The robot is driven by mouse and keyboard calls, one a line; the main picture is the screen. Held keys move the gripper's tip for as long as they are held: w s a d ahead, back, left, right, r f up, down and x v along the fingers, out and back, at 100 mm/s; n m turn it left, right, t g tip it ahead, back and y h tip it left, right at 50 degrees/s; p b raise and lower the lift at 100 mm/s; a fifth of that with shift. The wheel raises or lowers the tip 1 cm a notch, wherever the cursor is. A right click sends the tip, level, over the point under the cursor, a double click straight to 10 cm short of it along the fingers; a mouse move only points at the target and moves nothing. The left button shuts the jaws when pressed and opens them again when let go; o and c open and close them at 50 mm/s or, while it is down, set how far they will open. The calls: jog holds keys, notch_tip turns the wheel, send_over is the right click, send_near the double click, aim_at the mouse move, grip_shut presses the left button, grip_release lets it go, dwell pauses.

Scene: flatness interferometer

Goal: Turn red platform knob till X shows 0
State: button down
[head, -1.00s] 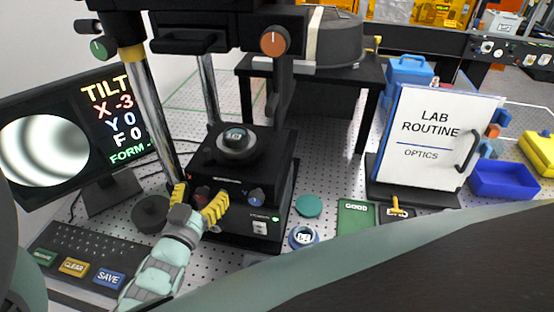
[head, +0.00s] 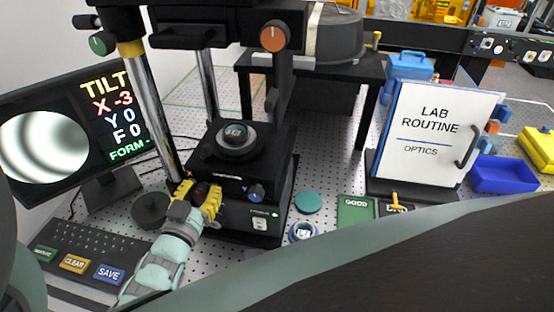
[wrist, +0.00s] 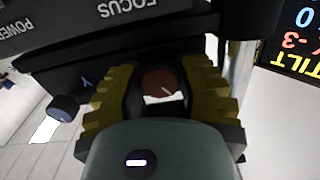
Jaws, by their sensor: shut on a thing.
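The red platform knob (wrist: 160,86) sits on the front of the black interferometer platform (head: 232,172), between my gripper's fingers in the wrist view. My gripper (head: 198,194) has yellow ridged fingers and is shut on the red knob, one finger on each side; it also shows in the wrist view (wrist: 160,95). The knob is mostly hidden by the gripper in the head view. The monitor (head: 66,130) at the left reads TILT, X -3, Y 0, F 0, FORM -, beside a round grey fringe image.
A blue Y knob (head: 256,193) is just right of the gripper. An orange-faced knob (head: 274,36) and a green knob (head: 101,43) are higher up. A keyboard (head: 80,255) lies front left. A Lab Routine sign (head: 432,130) stands at the right.

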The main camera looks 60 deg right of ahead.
jog(key=shift+f, duration=0.15)
jog(key=shift+f+m+b, duration=0.1)
jog(key=shift+m+b, duration=0.2)
jog(key=shift+b, duration=0.25)
jog(key=m+b, duration=0.2)
jog(key=b, duration=0.2)
jog(key=shift+f+m, duration=0.15)
jog(key=shift+m, duration=0.15)
jog(key=m+b, duration=0.2)
jog(key=b, duration=0.1)
jog(key=m+b, duration=0.1)
jog(key=shift+r+m, duration=0.25)
jog(key=shift+m, duration=0.15)
jog(key=c, duration=0.6)
grip_release()
jog(key=shift+r, duration=0.1)
jog(key=shift+o, duration=0.2)
